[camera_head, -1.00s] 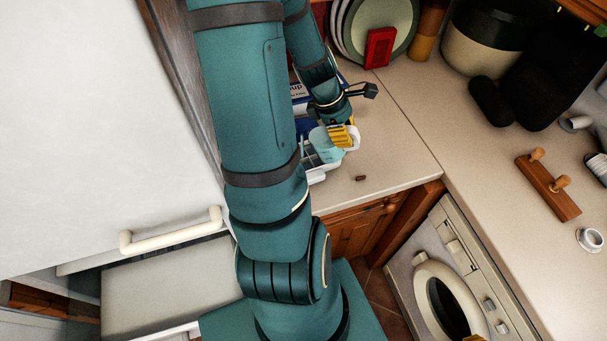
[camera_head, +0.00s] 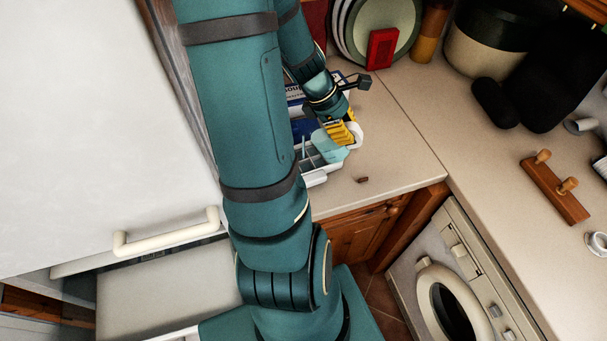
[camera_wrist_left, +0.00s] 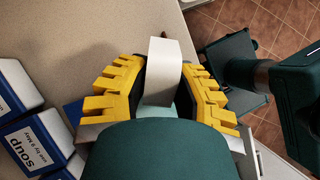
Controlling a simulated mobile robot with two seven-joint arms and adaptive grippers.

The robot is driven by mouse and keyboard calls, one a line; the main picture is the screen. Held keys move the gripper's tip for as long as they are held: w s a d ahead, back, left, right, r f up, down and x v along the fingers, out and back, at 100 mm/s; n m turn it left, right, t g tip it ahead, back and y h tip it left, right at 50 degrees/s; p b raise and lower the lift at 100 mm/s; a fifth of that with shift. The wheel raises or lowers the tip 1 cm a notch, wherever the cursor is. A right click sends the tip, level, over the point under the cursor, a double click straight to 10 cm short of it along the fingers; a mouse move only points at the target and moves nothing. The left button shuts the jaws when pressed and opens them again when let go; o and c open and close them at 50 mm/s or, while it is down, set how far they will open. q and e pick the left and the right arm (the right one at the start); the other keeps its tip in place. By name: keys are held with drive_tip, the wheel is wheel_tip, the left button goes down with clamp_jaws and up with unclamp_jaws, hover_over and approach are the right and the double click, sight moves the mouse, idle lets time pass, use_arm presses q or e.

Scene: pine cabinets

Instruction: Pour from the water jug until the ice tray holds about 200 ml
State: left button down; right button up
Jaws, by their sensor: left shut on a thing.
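The water jug (camera_head: 329,148) is pale blue-green with a white handle (camera_head: 357,134). My left gripper (camera_head: 341,132), with yellow fingers, is shut on the handle. In the left wrist view the white handle (camera_wrist_left: 161,72) stands between the yellow fingers of my left gripper (camera_wrist_left: 160,85). A white rim (camera_head: 315,179), seemingly the ice tray, shows below the jug; my arm and the jug hide most of it. I cannot make out the water level. My right gripper is out of view.
Blue-and-white soup boxes (camera_wrist_left: 35,143) stand close beside the gripper. A small brown piece (camera_head: 362,180) lies on the counter (camera_head: 400,160). Plates (camera_head: 375,25) and a red block (camera_head: 382,48) stand behind. The counter right of the jug is mostly clear.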

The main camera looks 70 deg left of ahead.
use_arm(q)
drive_tip(key=shift+s+a+t+b, duration=0.1)
drive_tip(key=shift+t+b, duration=0.3)
drive_tip(key=shift+b, duration=0.2)
drive_tip(key=shift+s+a+r+h, duration=0.1)
drive_tip(key=shift+h, duration=0.2)
drive_tip(key=shift+r, duration=0.2)
drive_tip(key=shift+s+a+t+h+b, duration=0.1)
drive_tip(key=shift+s+t+h+b, duration=0.2)
drive_tip(key=shift+t+b, duration=0.35)
drive_tip(key=shift+b, duration=0.35)
drive_tip(key=shift+r+t, duration=0.2)
drive_tip(key=shift+t, duration=0.05)
